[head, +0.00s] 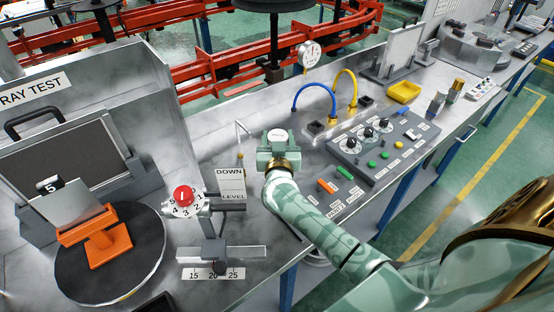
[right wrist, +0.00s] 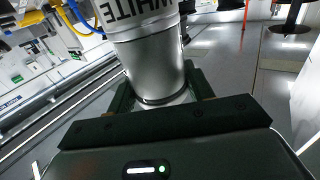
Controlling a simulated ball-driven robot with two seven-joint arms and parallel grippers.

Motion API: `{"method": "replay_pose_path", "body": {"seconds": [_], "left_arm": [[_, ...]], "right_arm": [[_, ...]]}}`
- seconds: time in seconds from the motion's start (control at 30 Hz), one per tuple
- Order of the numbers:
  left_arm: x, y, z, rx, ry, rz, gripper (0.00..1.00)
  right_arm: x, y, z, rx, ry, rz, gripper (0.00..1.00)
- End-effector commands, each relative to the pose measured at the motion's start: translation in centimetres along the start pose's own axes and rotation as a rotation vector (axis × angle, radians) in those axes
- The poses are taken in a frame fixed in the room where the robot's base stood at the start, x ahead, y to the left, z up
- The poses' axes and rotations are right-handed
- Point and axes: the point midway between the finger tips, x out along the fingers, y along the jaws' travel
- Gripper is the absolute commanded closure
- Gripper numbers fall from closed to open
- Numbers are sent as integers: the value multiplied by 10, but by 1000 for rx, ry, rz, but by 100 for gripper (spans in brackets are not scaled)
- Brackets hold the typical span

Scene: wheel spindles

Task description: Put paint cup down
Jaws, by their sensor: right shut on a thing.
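The paint cup is a silver cylinder with black "WHITE" lettering. It fills the upper middle of the right wrist view (right wrist: 152,68), and its pale top shows in the head view (head: 277,134). My right gripper (head: 279,149) is shut around the cup, with a dark green finger on each side of it in the right wrist view. In the head view it is over the metal bench (head: 330,85), left of the grey button panel. The cup's lower part is hidden by my gripper, so I cannot tell whether it touches the bench. My left gripper is out of view.
A grey panel (head: 350,146) with dials and buttons lies to the right. Left are a red numbered knob (head: 184,193), a "DOWN/LEVEL" sign (head: 231,184) and a dark turntable (head: 150,232) with an orange stand. Blue and yellow hoses (head: 313,87) arch behind. Bare bench lies behind the gripper.

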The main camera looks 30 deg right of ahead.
Motion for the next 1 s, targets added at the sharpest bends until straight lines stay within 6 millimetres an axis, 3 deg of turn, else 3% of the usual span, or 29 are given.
{"method": "replay_pose_path", "body": {"seconds": [0.3, 0.57, 1.0], "left_arm": [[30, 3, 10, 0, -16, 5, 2], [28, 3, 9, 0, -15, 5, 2], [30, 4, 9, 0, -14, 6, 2]], "right_arm": [[0, 0, 50, -2, 1, -1, 80], [0, 0, 47, 1, 3, -1, 80], [0, 0, 60, 0, 2, -1, 80]]}}
